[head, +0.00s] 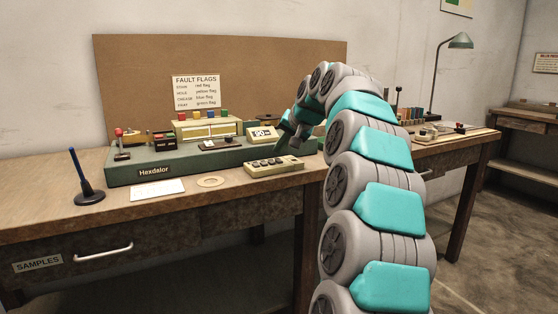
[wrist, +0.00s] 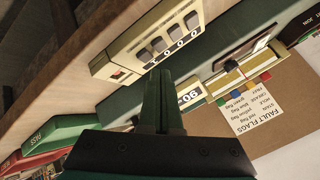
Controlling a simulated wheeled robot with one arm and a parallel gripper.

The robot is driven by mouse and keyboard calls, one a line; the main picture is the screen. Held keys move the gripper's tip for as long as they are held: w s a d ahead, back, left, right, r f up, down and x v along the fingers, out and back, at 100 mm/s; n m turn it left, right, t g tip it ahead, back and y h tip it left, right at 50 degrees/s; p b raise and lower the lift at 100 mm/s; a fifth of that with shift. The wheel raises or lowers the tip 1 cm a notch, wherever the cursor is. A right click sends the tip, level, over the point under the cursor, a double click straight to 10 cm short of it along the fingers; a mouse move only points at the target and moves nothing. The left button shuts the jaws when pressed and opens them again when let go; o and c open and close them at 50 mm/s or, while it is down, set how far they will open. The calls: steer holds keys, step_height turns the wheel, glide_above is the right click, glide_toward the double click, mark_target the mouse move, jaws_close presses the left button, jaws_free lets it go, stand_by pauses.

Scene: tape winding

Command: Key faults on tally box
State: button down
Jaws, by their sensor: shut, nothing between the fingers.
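The tally box is a low beige unit (head: 273,167) with a row of several dark keys, lying on the front of the bench. In the wrist view the same beige box (wrist: 119,48) shows grey keys, a row of small round marks and a reddish window at one end. My gripper (head: 281,146) is above and behind the box in the head view. In the wrist view my gripper (wrist: 159,76) is shut and empty, its tips overlapping the box's near edge in the picture. Whether they touch it I cannot tell.
A fault flags card (head: 196,92) pairs faults with red, yellow, blue and green flags. The green Hexdalor machine (head: 130,174) carries a display reading about 90 (head: 262,133) and coloured flags (head: 203,115). A tape ring (head: 211,181), white card (head: 157,189) and blue pen stand (head: 88,192) lie left.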

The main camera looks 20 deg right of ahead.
step_height(320, 180, up, 5)
steer(key=p, duration=0.3)
steer(key=shift+f, duration=0.2)
steer(key=shift+a, duration=0.1)
stand_by(0.5)
steer(key=s+a+f+n+g+y, duration=0.1)
steer(key=s+a+f+n+g, duration=0.15)
steer(key=s+a+f, duration=0.5)
steer(key=s+a+f+n+g, duration=0.2)
steer(key=s+a+f+g, duration=0.15)
steer(key=s+a, duration=0.65)
steer(key=s+a+f+n+g, duration=0.1)
steer(key=s+f, duration=0.5)
steer(key=s, duration=0.5)
steer(key=s+f+n+g+h, duration=0.1)
steer(key=s+f+g, duration=0.1)
steer(key=s+f, duration=0.4)
steer(key=s+a+f+n+g+h, duration=0.1)
steer(key=s+f, duration=0.6)
steer(key=s, duration=0.9)
steer(key=shift+a+g, duration=0.35)
steer(key=shift+g, duration=0.15)
